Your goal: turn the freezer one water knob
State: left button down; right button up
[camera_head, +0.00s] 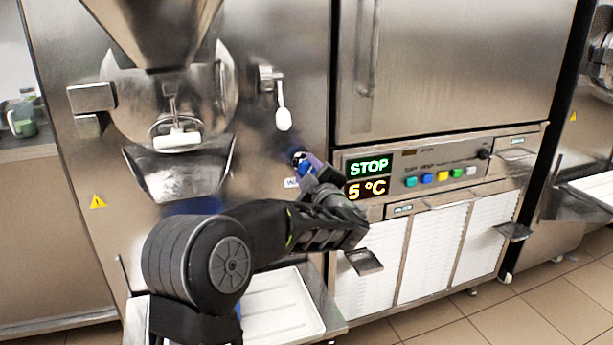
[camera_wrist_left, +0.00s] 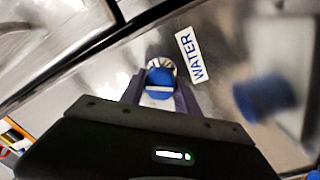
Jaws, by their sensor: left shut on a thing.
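The blue water knob (camera_wrist_left: 160,84) sits on the steel freezer front, beside a white label reading "WATER" (camera_wrist_left: 194,55). A white bar shows across its blue face in the left wrist view. My left gripper (camera_wrist_left: 159,95) is shut on the knob, with one finger on each side of it. In the head view my left gripper (camera_head: 308,165) reaches the freezer front just left of the display panel, and it partly hides the blue knob (camera_head: 298,158). My right gripper is in neither view.
The display (camera_head: 368,177) reads "STOP" and "5 °C", with several coloured buttons (camera_head: 442,176) to its right. A white-handled lever (camera_head: 283,118) hangs above my gripper. A steel spout (camera_head: 180,170) is at the left, and a white tray (camera_head: 280,305) is below my arm.

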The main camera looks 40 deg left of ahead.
pick_arm(q)
jog(key=shift+a, duration=0.15)
jog(key=c, duration=0.9)
grip_release()
jog(key=shift+s+d, duration=0.3)
jog(key=shift+d, duration=0.25)
jog(key=v, duration=0.6)
jog(key=shift+s+d+p, duration=0.2)
jog(key=shift+s+p, duration=0.15)
jog(key=shift+w, duration=0.1)
